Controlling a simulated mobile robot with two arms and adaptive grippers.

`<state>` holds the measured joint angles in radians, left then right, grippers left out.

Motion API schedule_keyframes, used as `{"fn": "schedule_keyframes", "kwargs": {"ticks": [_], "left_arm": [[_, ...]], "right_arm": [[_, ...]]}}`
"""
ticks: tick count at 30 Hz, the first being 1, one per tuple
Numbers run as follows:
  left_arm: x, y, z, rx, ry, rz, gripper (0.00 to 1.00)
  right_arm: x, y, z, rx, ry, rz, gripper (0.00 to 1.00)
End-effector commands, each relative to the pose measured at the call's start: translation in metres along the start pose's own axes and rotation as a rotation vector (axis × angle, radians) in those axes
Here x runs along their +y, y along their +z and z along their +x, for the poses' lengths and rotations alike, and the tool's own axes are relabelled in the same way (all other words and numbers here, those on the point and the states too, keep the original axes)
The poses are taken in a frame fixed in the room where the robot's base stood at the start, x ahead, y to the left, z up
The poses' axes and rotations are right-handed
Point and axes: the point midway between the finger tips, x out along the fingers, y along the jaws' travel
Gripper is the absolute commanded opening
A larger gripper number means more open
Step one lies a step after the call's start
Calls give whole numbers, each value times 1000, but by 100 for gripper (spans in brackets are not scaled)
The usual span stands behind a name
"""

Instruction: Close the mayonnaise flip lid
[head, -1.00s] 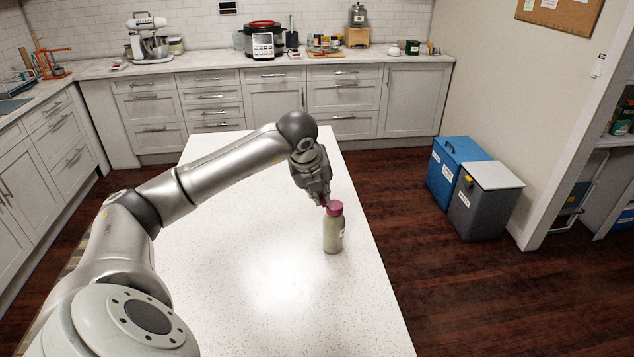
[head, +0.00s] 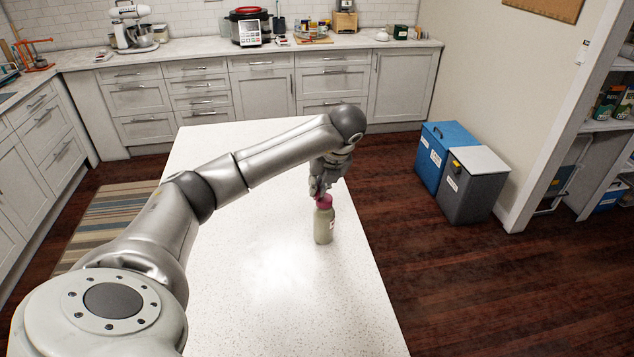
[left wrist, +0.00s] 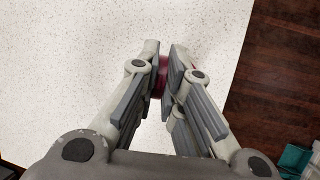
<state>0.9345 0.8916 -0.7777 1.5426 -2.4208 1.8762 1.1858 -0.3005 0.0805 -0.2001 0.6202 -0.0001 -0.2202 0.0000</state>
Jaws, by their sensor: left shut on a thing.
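The mayonnaise bottle (head: 323,228) stands upright on the white island, pale greenish with a dark red cap (head: 325,203). My left gripper (head: 319,192) reaches down from above and behind it, with its fingers at the top of the cap. In the left wrist view the fingers (left wrist: 162,72) are close together, with a bit of the dark red lid (left wrist: 160,80) showing between them. The gripper is shut on the lid. The fingers hide much of it, so I cannot tell how far the flip part is open. My right gripper is out of view.
The white island top (head: 270,285) is otherwise clear around the bottle. Its right edge lies a short way to the right of the bottle, with dark wood floor beyond. A blue bin (head: 436,160) and a grey bin (head: 472,190) stand by the wall.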

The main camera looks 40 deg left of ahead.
Motion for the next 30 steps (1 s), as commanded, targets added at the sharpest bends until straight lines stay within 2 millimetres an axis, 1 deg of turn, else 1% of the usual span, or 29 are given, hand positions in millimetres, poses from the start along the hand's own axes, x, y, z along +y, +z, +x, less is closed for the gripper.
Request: {"fn": "schedule_keyframes", "kwargs": {"ticks": [8, 9, 13, 23, 26, 29, 30], "left_arm": [[0, 0, 0, 0, -1, 0, 0], [0, 0, 0, 1, -1, 0, 14], [0, 0, 0, 1, -1, 0, 30], [0, 0, -1, 0, -2, 0, 30], [-1, 0, -9, -1, -4, -1, 30], [-1, 1, -25, -2, -6, 0, 30], [-1, 1, -33, -2, -7, -1, 30]], "right_arm": [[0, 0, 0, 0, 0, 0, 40], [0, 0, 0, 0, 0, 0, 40], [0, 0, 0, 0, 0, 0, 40], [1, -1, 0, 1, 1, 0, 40], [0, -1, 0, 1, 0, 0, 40], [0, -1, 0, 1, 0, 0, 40], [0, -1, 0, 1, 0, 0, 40]]}}
